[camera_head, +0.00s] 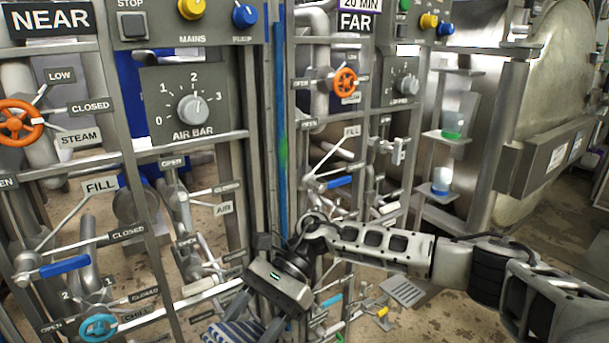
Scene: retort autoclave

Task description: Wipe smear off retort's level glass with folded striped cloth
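The level glass (281,110) is a tall, narrow blue upright tube between the NEAR and FAR panels. A green smear (283,155) shows partway down it. The folded cloth (232,334), with blue and white stripes, is at the bottom edge and partly cut off by the frame. My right gripper (250,325) reaches in from the right, pointing down and left over the cloth. Its fingers are spread wide apart, with cloth visible between and beyond them; contact cannot be made out. It is well below the smear. My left gripper is not in view.
The FAR panel has another orange wheel (345,80). Pipes and levers crowd both sides of the glass.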

